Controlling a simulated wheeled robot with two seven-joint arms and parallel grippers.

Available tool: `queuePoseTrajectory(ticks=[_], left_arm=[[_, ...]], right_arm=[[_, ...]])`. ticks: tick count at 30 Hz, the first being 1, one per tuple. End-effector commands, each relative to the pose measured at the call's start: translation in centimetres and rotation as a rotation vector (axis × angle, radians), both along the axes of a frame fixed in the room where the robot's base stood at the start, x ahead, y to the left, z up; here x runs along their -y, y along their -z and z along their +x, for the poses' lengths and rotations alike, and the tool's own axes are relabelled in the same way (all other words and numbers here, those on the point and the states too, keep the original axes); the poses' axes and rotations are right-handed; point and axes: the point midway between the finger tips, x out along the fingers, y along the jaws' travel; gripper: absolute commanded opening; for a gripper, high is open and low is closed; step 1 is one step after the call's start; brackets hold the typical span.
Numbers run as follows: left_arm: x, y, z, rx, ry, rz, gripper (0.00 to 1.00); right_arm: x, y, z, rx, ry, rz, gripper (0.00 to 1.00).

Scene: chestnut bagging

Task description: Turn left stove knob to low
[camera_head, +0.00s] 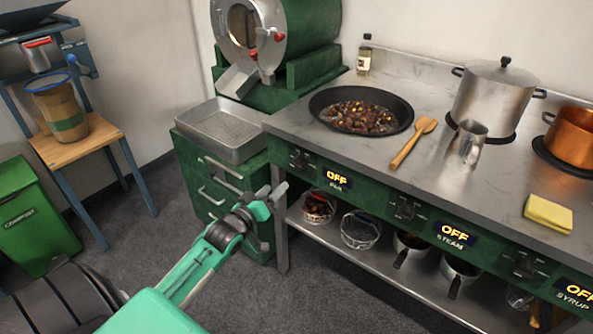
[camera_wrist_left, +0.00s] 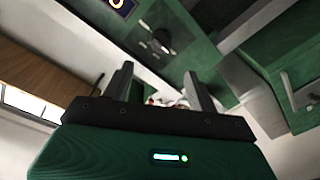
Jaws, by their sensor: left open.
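The left stove knob (camera_head: 298,159) is a dark knob on the green front panel, left of a display (camera_head: 337,178) reading OFF above the word PAN. In the left wrist view the knob (camera_wrist_left: 161,41) is beyond the fingertips, near the top. My left gripper (camera_head: 272,192) is below and left of the knob in the head view, apart from it. In the left wrist view my left gripper (camera_wrist_left: 157,76) is open, with nothing between its fingers. My right gripper is not in view.
A pan of chestnuts (camera_head: 361,111), a wooden spatula (camera_head: 412,143) and pots stand on the counter. The middle knob (camera_head: 405,210) and right knob (camera_head: 524,267) have OFF displays. A lower shelf (camera_head: 335,245) holds baskets and pans. Green drawers (camera_head: 215,190) stand left of the stove.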

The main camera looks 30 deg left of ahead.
Motion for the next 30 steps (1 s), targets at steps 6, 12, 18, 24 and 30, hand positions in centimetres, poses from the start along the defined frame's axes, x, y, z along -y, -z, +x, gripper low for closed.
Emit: queuePoseTrajectory(ticks=[6,12,18,24,30], left_arm=[[0.0,0.0,3.5,0.001,-0.001,0.002,0.58],[-0.1,0.0,6.6,0.0,-0.001,0.001,0.58],[-0.1,0.0,9.6,0.0,-0.001,0.001,0.58],[-0.1,0.1,11.6,-0.001,-0.001,0.002,0.58],[-0.1,0.1,12.3,-0.002,-0.001,0.002,0.58]], right_arm=[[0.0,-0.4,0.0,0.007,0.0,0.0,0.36],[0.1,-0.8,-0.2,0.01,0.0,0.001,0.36],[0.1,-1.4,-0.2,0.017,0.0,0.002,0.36],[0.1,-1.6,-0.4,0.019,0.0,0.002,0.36],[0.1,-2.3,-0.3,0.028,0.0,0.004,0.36]])
